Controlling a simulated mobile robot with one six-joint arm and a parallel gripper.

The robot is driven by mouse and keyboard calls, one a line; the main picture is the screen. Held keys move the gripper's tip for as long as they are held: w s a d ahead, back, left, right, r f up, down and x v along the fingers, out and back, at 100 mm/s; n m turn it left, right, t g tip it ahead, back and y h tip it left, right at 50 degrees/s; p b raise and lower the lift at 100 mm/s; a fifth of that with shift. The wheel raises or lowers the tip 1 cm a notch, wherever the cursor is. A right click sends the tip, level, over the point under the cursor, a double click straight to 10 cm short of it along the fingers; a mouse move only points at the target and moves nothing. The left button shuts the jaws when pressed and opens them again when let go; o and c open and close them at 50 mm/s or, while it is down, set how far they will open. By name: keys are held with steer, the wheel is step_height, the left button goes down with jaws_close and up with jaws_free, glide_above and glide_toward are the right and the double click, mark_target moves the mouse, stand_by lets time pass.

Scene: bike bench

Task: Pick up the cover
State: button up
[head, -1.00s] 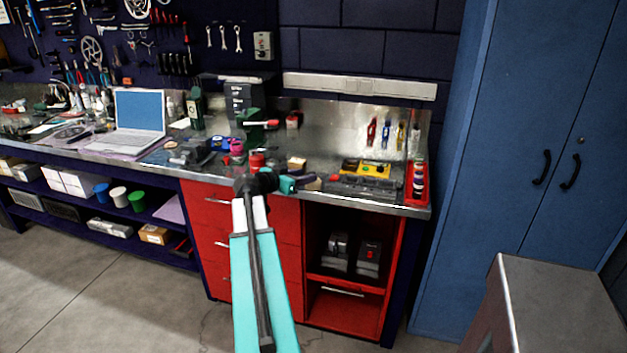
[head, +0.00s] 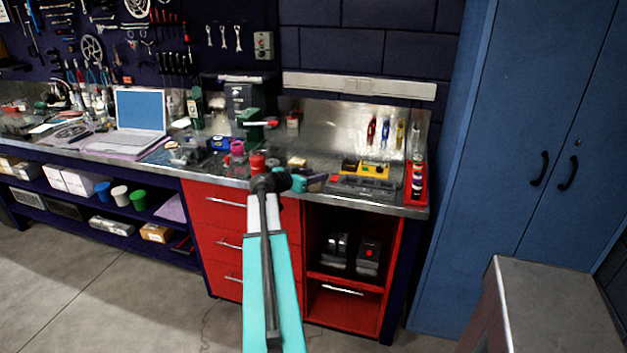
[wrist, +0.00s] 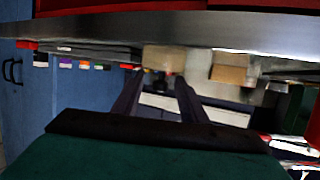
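I cannot make out with certainty which thing is the cover; it may be hidden behind my arm or among the small items on the bench. My gripper (head: 312,182) is at the front edge of the steel workbench (head: 225,178), left of the grey tray, in the head view. Its fingers are small and partly hidden there. In the wrist view my gripper (wrist: 158,84) shows two dark fingers standing apart, with nothing visibly clamped. A tan block (wrist: 163,58) and a small dark item (wrist: 160,82) appear beyond and between the fingertips.
A grey tray (head: 362,186) with yellow items and a red bin (head: 417,190) stand at the bench's right end. A blue cabinet (head: 480,200) stands right.

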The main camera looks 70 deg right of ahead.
mark_target(313, 173)
stand_by(0.5)
jaws_close()
steer(key=shift+r, duration=0.1)
steer(key=shift+r+b, duration=0.7)
steer(key=shift+r, duration=0.95)
steer(key=a+r+b, duration=0.1)
steer(key=a+b, duration=0.2)
steer(key=a, duration=1.3)
steer(key=shift+s+r+b, duration=0.25)
steer(key=shift+s+b, duration=0.1)
